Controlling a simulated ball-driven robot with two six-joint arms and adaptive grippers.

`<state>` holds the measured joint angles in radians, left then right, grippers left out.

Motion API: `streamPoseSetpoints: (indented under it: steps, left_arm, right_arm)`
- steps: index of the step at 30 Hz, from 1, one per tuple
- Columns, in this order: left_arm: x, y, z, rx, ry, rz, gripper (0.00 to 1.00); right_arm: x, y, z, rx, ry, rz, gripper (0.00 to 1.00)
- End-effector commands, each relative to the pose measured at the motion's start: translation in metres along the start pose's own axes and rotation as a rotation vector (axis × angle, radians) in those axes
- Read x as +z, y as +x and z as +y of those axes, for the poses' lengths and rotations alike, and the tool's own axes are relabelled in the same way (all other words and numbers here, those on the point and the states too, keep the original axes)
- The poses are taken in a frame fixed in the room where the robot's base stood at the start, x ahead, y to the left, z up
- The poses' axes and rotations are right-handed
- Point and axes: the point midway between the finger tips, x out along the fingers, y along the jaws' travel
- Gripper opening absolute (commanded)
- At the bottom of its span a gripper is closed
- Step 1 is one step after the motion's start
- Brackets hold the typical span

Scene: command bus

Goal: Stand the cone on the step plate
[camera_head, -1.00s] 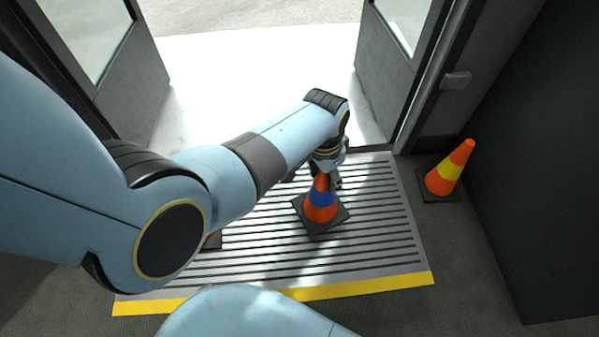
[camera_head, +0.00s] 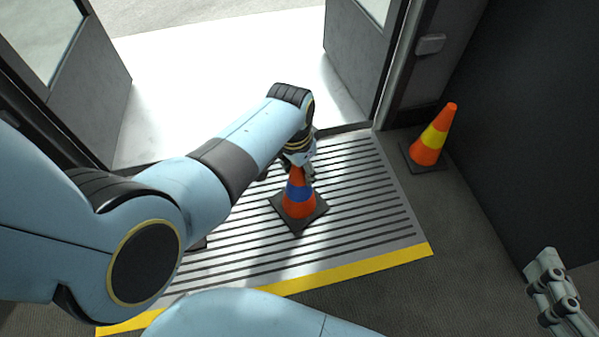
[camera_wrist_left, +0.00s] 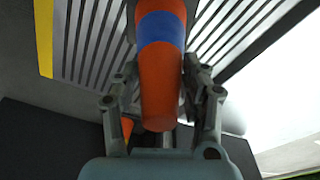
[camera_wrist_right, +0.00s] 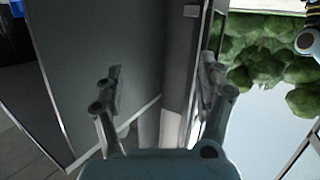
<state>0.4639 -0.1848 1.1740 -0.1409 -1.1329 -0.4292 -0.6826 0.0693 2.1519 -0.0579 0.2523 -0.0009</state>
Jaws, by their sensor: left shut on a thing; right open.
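The orange cone with a blue band (camera_head: 299,206) stands upright over the ribbed step plate (camera_head: 372,215), its square black base within the plate's outline. I cannot tell whether the base touches the plate. My left gripper (camera_head: 300,170) is shut on this cone's upper part. The cone (camera_wrist_left: 160,80) also shows between the fingers in the left wrist view (camera_wrist_left: 162,105). My right gripper (camera_head: 545,268) is open and empty at the lower right, away from the plate; the right wrist view (camera_wrist_right: 160,85) shows nothing between its fingers.
An orange cone with a yellow band (camera_head: 431,142) stands on the dark floor right of the plate, near the dark wall (camera_head: 530,130). Another orange piece (camera_wrist_left: 127,127) shows beside the left fingers. The open doorway (camera_head: 220,90) lies beyond the plate. A yellow strip (camera_head: 350,270) marks its near edge.

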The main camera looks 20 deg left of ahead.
Motion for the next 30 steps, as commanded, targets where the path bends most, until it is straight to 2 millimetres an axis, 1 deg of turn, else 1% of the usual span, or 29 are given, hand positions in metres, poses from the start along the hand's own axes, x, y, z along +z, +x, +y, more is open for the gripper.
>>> streamPoseSetpoints:
  steps: [1, 3, 6, 15, 20, 21, 25, 30]
  left_arm:
    - [0.0, 0.003, 0.0, 0.0, 0.0, 0.0, 0.0]
    - [-0.001, 0.004, 0.0, 0.0, 0.001, 0.001, 0.0]
    - [-0.002, 0.004, 0.0, -0.001, 0.001, 0.002, 0.0]
    - [-0.002, 0.004, 0.0, -0.001, 0.001, 0.003, 0.0]
    - [-0.002, 0.006, 0.0, -0.001, 0.001, 0.002, 0.0]
    - [-0.001, 0.006, 0.0, -0.001, 0.001, 0.002, 0.49]
    - [-0.001, 0.006, 0.0, -0.001, 0.001, 0.002, 0.66]
    - [-0.001, 0.006, 0.0, -0.001, 0.001, 0.002, 0.68]
  right_arm:
    - [-0.005, 0.003, 0.0, -0.001, -0.003, 0.035, 0.72]
    - [-0.014, 0.004, 0.0, -0.001, -0.007, 0.075, 0.72]
    - [-0.02, 0.005, 0.0, -0.002, -0.009, 0.101, 0.72]
    - [-0.022, 0.005, 0.0, -0.001, -0.009, 0.104, 0.72]
    - [-0.026, 0.007, 0.0, -0.001, -0.01, 0.122, 0.72]
    - [-0.027, 0.007, 0.0, -0.001, -0.01, 0.125, 0.72]
    - [-0.027, 0.007, 0.0, -0.001, -0.011, 0.125, 0.72]
    - [-0.027, 0.007, 0.0, -0.001, -0.01, 0.124, 0.72]
